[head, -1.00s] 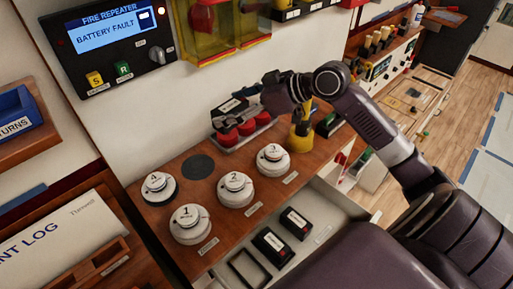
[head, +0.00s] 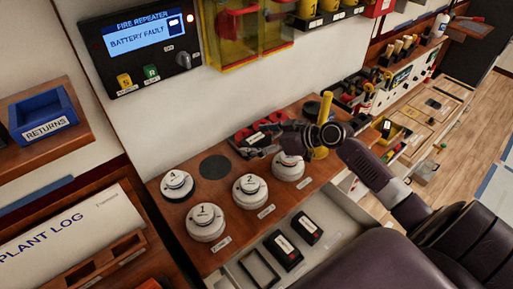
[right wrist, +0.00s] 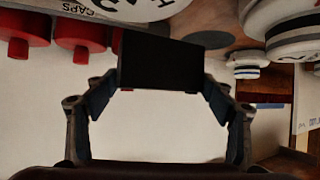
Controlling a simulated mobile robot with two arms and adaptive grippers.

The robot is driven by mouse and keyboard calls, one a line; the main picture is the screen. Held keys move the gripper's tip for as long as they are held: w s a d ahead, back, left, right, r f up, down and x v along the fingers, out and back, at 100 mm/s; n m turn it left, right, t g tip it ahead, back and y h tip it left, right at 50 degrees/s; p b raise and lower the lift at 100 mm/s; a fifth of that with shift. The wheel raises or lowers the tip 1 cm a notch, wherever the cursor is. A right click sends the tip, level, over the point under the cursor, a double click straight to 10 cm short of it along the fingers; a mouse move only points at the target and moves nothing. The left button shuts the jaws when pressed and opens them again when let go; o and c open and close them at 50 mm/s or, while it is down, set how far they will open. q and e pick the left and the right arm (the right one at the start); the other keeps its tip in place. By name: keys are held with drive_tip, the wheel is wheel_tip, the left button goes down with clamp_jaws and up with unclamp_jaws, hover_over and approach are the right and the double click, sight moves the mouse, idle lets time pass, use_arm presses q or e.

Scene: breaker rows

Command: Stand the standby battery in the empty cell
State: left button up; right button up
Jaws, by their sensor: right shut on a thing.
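My right gripper (head: 262,148) is over the wooden counter, close to the red caps, and is shut on a dark block with a white label, the battery (head: 255,138). In the right wrist view the black battery (right wrist: 165,62) sits between the two fingertips. The head view shows it partly hidden by the gripper. The empty cell (head: 246,268) is a black open frame in the drawer below the counter. Two black batteries with white labels, a nearer one (head: 283,250) and a farther one (head: 306,228), stand in the same drawer to its right. My left gripper is not in view.
White numbered detectors (head: 205,222) stand on the counter between the gripper and the drawer. Red caps (head: 241,134) sit behind the gripper, and a yellow post (head: 325,108) stands to its right. The panel (head: 138,42) reads BATTERY FAULT.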

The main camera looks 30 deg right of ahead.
drive_tip(key=shift+w+f, duration=0.1)
drive_tip(key=shift+f, duration=2)
drive_tip(key=shift+f, duration=0.15)
drive_tip(key=o, duration=1.7)
